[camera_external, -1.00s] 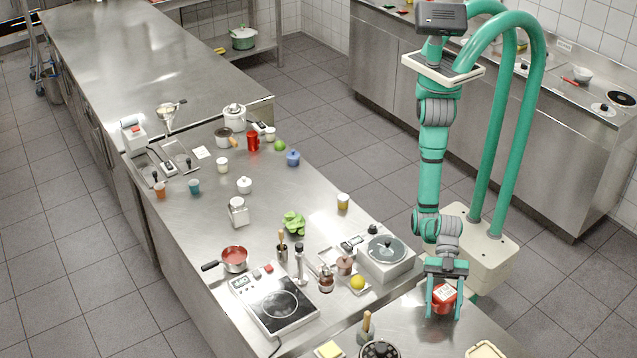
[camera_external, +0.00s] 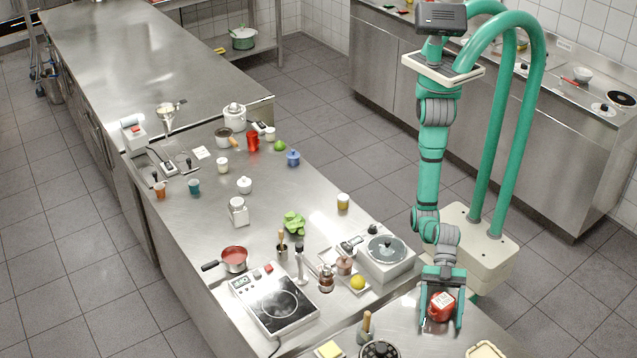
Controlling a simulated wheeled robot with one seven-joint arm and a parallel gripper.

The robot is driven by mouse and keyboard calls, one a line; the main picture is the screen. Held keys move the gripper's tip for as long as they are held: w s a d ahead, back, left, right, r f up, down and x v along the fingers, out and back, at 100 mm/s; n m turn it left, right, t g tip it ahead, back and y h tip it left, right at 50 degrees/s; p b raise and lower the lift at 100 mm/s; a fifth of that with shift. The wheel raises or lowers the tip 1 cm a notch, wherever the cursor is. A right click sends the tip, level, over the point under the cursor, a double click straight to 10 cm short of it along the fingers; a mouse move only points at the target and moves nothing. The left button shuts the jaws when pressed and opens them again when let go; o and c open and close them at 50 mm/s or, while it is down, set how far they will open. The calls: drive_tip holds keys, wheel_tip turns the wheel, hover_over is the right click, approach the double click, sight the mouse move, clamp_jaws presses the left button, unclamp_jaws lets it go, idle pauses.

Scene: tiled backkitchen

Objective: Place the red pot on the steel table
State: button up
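A small red pot (camera_external: 440,306) with a white label sits between the fingers of my gripper (camera_external: 441,325), low over the near end of the steel table (camera_external: 405,312). It looks tilted. The fingers stand wide apart on either side of it, with a visible gap, so my gripper is open around it. The pot appears to rest on the steel top, but its underside is hard to make out.
A scale (camera_external: 386,254), a yellow lemon (camera_external: 358,283), a wooden-handled tool (camera_external: 366,326) and a dark round item (camera_external: 380,350) lie left of my gripper. A saucepan with red inside (camera_external: 234,259) stands by the hotplate (camera_external: 276,304). A pale dish (camera_external: 486,350) is at the front right.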

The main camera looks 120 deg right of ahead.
drive_tip(key=shift+r, duration=0.1)
drive_tip(key=shift+r, duration=0.15)
drive_tip(key=v, duration=1.2)
